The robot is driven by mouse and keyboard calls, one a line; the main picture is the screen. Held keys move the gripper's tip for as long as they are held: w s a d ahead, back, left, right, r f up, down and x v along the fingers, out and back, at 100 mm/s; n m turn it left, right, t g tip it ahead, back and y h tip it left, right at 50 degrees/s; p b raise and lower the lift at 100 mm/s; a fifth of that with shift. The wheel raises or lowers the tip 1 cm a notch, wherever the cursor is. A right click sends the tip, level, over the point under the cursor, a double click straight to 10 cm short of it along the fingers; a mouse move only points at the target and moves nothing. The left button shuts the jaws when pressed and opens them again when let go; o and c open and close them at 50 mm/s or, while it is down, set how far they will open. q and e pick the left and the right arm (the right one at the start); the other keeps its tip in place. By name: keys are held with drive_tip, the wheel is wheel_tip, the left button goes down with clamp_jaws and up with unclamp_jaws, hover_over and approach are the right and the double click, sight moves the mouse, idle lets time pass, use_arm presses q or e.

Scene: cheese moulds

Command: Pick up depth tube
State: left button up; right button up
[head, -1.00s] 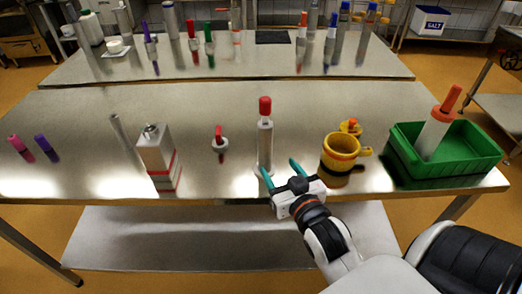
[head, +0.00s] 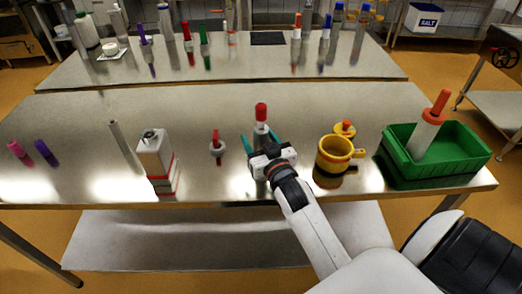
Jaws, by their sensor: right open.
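The likely depth tube (head: 261,128), a clear upright tube with a red cap, stands on the near steel table (head: 90,120). My right gripper (head: 259,138) is open. Its two teal fingers reach to the left and right of the tube in the picture. The gripper body hides the tube's lower part, and I cannot tell whether the fingers touch it. My left gripper is not in view.
Left of the tube stand a small red-topped item (head: 216,146) and a white box-shaped can (head: 155,158). On the right are a yellow cup (head: 334,157) and a green crate (head: 455,160) holding an orange-handled tube (head: 426,132). Bare table lies behind the tube.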

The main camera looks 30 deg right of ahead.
drive_tip(key=shift+w+d, duration=0.1)
drive_tip(key=shift+w, duration=0.35)
drive_tip(key=shift+s, duration=0.1)
drive_tip(key=shift+c, duration=0.3)
drive_tip(key=c, duration=1.2)
drive_tip(key=shift+r, duration=0.1)
